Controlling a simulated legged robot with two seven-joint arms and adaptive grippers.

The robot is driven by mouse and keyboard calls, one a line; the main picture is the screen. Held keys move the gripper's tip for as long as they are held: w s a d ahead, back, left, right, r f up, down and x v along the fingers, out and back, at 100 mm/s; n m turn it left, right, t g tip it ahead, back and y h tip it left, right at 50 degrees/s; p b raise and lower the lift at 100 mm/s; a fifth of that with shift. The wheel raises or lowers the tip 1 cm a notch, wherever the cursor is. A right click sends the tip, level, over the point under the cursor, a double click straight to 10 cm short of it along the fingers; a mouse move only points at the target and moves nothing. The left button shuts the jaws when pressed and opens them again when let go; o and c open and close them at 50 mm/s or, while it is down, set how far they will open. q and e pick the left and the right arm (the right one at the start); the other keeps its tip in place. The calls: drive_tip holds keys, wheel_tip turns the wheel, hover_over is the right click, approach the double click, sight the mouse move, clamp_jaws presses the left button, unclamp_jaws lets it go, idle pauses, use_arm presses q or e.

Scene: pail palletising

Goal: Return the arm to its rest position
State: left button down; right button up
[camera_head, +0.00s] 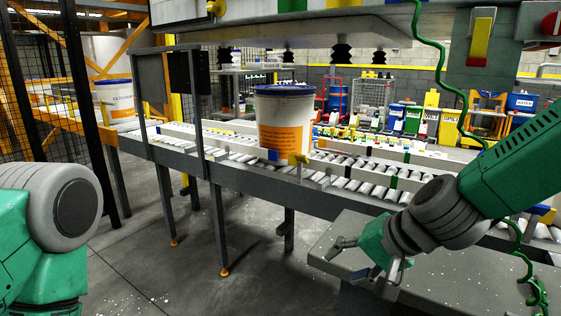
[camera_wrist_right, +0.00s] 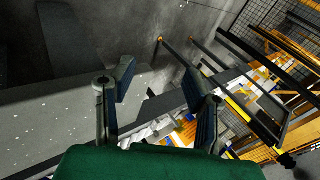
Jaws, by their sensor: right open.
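My right arm comes in from the right in the head view. A white pail (camera_head: 284,120) with a blue lid and orange label stands upright on the roller conveyor (camera_head: 235,165), well apart from the right gripper.
The grey table (camera_head: 430,285) lies under my right gripper. A second pail (camera_head: 114,100) stands on the conveyor at the far left. A suction-cup frame (camera_head: 300,35) hangs above the conveyor. Dark posts stand at the conveyor's near side. The floor (camera_head: 150,265) in front is clear.

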drive_tip(key=s+d+f+n+g+h, duration=0.1)
drive_tip(key=s+d+f, duration=0.25)
drive_tip(key=f, duration=0.35)
drive_tip(key=s+d+f+n+g+h, duration=0.1)
drive_tip(key=s+d+f+h, duration=0.15)
drive_tip(key=s+f, duration=0.4)
drive_tip(key=s+d+f+n+g+h, duration=0.1)
drive_tip(key=s+d+f, duration=0.2)
drive_tip(key=f, duration=0.5)
drive_tip(key=s+d+f+n+g, duration=0.1)
drive_tip(key=s+d+f, duration=0.2)
drive_tip(key=s, duration=0.5)
drive_tip(key=s+d+f+n+h, duration=0.1)
drive_tip(key=s+d+f+n, duration=0.1)
drive_tip(key=s+f, duration=0.4)
drive_tip(key=shift+s+d+n+g, duration=0.35)
drive_tip(key=shift+s+d, duration=0.35)
drive_tip(key=shift+s, duration=0.4)
drive_tip(key=shift+c, duration=1.1)
drive_tip(key=shift+r, duration=0.1)
